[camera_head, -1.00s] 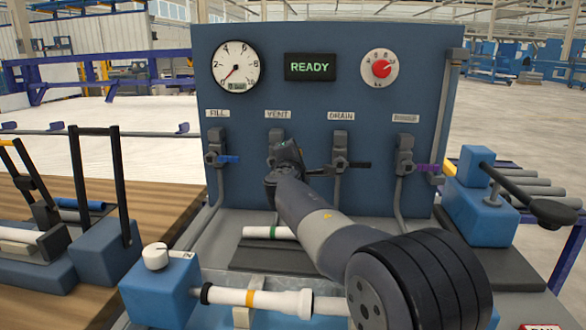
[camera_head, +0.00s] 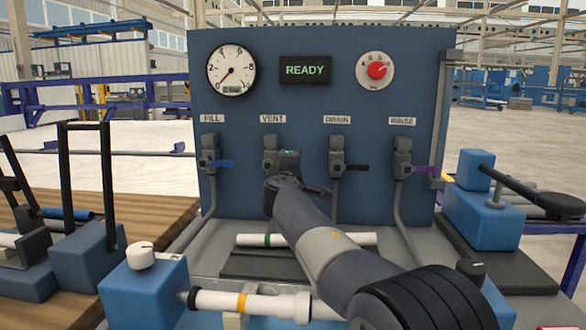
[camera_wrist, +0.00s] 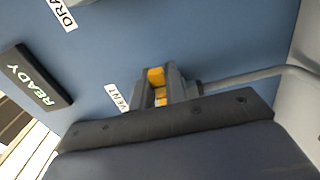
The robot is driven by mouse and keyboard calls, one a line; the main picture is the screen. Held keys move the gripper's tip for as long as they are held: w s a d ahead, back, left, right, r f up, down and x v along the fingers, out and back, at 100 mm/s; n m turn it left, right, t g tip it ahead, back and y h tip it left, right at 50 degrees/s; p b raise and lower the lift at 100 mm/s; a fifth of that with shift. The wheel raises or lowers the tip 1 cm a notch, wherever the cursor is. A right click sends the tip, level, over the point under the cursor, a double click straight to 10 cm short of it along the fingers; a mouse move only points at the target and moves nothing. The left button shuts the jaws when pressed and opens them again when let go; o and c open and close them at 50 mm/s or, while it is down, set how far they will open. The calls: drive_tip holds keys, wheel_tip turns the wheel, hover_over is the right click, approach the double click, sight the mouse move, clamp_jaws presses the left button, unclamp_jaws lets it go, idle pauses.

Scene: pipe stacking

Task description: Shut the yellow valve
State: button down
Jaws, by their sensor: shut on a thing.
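The yellow valve's body (camera_head: 270,145) stands under the VENT label on the blue panel. Its yellow handle is hidden by my arm in the head view. In the wrist view, the yellow handle (camera_wrist: 156,77) shows between the grey fingers. My gripper (camera_wrist: 162,90) is shut on the handle, close to the panel; in the head view my wrist covers the front of the valve. Which way the handle is turned is hard to tell. A grey pipe (camera_wrist: 255,74) runs from the valve in the wrist view.
Blue FILL handle (camera_head: 222,163), black DRAIN handle (camera_head: 357,167) and purple RINSE handle (camera_head: 427,170) are on neighbouring valves. The READY display (camera_head: 305,70) and a gauge (camera_head: 232,70) are above. A white pipe (camera_head: 250,301) lies across the front; blue blocks flank the bench.

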drive_tip(key=shift+f, duration=0.1)
drive_tip(key=c, duration=1.4)
unclamp_jaws()
drive_tip(key=shift+c, duration=0.2)
drive_tip(key=shift+s, duration=0.1)
drive_tip(key=s+b, duration=0.1)
drive_tip(key=s, duration=0.9)
drive_tip(key=shift+s+a+b, duration=0.2)
drive_tip(key=shift+s+b, duration=0.1)
drive_tip(key=w+p, duration=0.1)
drive_tip(key=w, duration=1)
drive_tip(key=shift+d+p, duration=0.2)
drive_tip(key=shift+p, duration=0.15)
drive_tip(key=shift+s, duration=0.1)
drive_tip(key=shift+s, duration=0.1)
